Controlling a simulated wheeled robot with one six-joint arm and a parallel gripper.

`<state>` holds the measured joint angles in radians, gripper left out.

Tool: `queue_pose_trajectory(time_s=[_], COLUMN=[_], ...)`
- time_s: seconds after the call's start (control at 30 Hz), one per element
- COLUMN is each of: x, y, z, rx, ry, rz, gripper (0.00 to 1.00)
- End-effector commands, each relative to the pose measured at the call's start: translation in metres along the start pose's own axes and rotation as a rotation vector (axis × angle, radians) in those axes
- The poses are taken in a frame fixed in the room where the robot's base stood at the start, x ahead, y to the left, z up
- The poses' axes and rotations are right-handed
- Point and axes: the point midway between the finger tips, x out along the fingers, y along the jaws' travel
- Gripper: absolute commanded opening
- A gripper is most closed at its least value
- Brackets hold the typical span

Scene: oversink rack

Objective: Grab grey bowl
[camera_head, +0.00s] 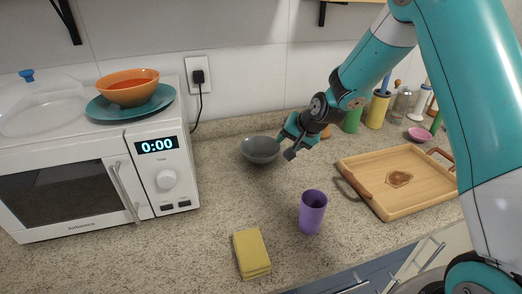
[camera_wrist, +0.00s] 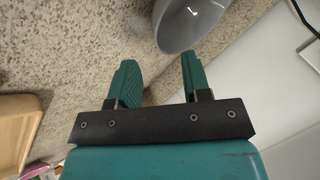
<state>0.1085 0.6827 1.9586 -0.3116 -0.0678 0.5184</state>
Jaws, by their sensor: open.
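The grey bowl (camera_head: 260,149) sits upright on the speckled counter, near the back wall and right of the microwave. My gripper (camera_head: 288,144) is just to the right of the bowl in the head view, with its fingers pointing toward it. In the wrist view the bowl (camera_wrist: 185,28) lies ahead of my fingers, partly cut off by the top edge. My gripper (camera_wrist: 158,82) is open there, and nothing is between the fingers. I cannot tell whether a finger touches the bowl's rim.
A microwave (camera_head: 100,165) stands at left, with an orange bowl (camera_head: 130,88) on a teal plate on top. A purple cup (camera_head: 312,211) and a yellow sponge (camera_head: 251,253) are in front. A wooden tray (camera_head: 385,200) is at right. Bottles and jars stand behind my arm.

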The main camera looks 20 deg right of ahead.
Motion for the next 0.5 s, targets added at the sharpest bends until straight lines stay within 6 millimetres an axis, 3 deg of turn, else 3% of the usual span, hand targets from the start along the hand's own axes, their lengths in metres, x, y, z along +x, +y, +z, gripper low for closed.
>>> queue_pose_trajectory(time_s=[0.13,0.5], x=[0.024,0.056], y=[0.000,0.003], z=[0.000,-0.003], rx=[-0.001,0.000], ry=[-0.002,-0.003], rz=[0.002,0.002], gripper=[0.44,0.44])
